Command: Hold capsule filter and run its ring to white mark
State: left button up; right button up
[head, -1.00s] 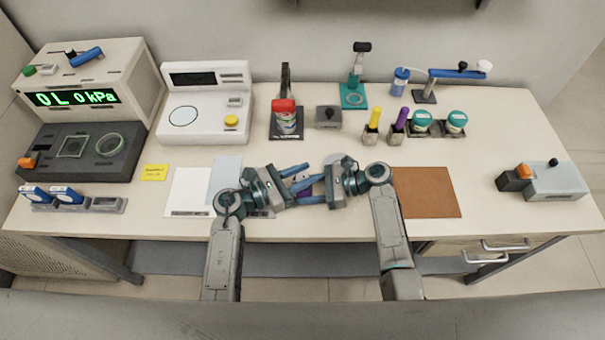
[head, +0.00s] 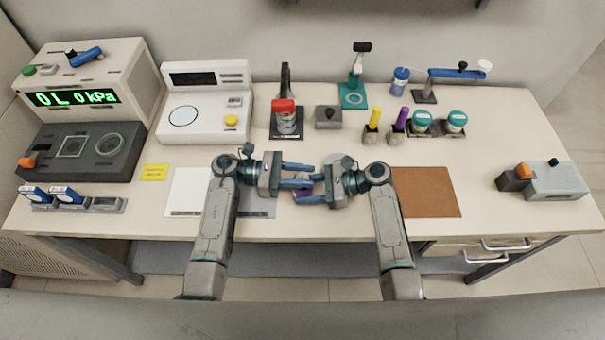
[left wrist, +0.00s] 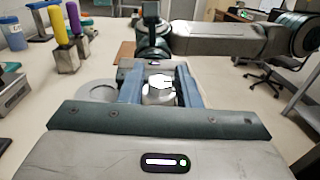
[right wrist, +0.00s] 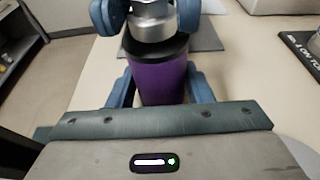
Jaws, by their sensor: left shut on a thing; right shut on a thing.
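The capsule filter has a purple body (right wrist: 162,80) with a dark rim and a silver ring part (right wrist: 152,27) in the right wrist view. In the head view its purple body (head: 303,193) shows in part between the grippers. My right gripper (head: 299,192) is shut on the purple body. My left gripper (head: 312,176) is shut on the silver part, which shows between its fingers in the left wrist view (left wrist: 158,90). The fingers of both grippers lie close together and hide much of the filter. I cannot make out the white mark.
A brown mat (head: 427,192) lies to the right and a white sheet (head: 187,190) to the left. Yellow and purple handled tools (head: 374,118) and teal-capped jars (head: 456,120) stand behind. A pressure device (head: 90,75) stands at the far left.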

aim_at(302, 175)
pick_arm(q)
jog(key=shift+m+g+y, duration=0.45)
jog(key=shift+m+g, duration=0.65)
jog(key=shift+g, duration=0.55)
jog(key=shift+m+g+y, duration=0.45)
jog(key=shift+m+g, duration=0.65)
jog(key=shift+g, duration=0.85)
jog(key=shift+r, duration=0.1)
jog(key=o, duration=0.8)
jog(key=shift+c, duration=0.2)
notch_tip(302, 175, up, 10)
